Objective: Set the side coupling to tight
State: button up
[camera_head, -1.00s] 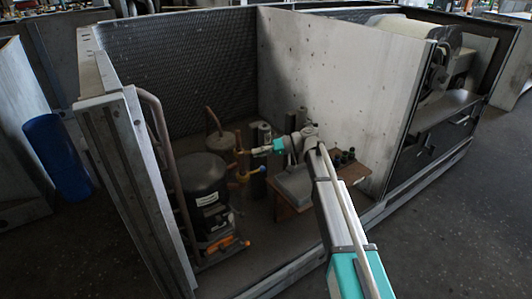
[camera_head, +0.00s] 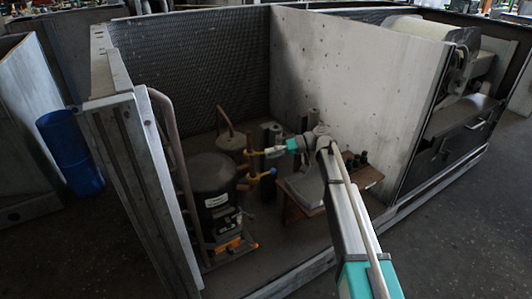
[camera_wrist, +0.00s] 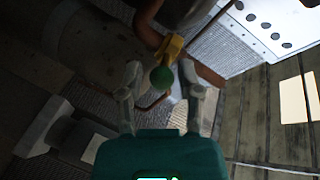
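The side coupling shows in the wrist view as a brass-yellow fitting (camera_wrist: 172,47) with a round green knob (camera_wrist: 162,77) at its end. My gripper (camera_wrist: 160,70) has one finger on each side of the green knob, with visible gaps, so it is open. I cannot tell how deep the knob sits between the fingertips. In the head view my gripper (camera_head: 262,152) points left at the yellow pipe fittings (camera_head: 248,154) beside the compressor. A lower yellow fitting with a blue end (camera_head: 272,171) sits just below. No mark of the coupling's setting is readable.
A black compressor (camera_head: 212,195) stands left of the fittings, and a brownish tank (camera_head: 230,143) behind them. A brown stand (camera_head: 300,211) is under my arm. A pale partition (camera_head: 355,75) rises at right, and a metal frame post (camera_head: 140,180) at left.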

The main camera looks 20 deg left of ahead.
jog(key=shift+o, duration=0.5)
jog(key=shift+s+a, duration=0.15)
jog(key=shift+c, duration=0.3)
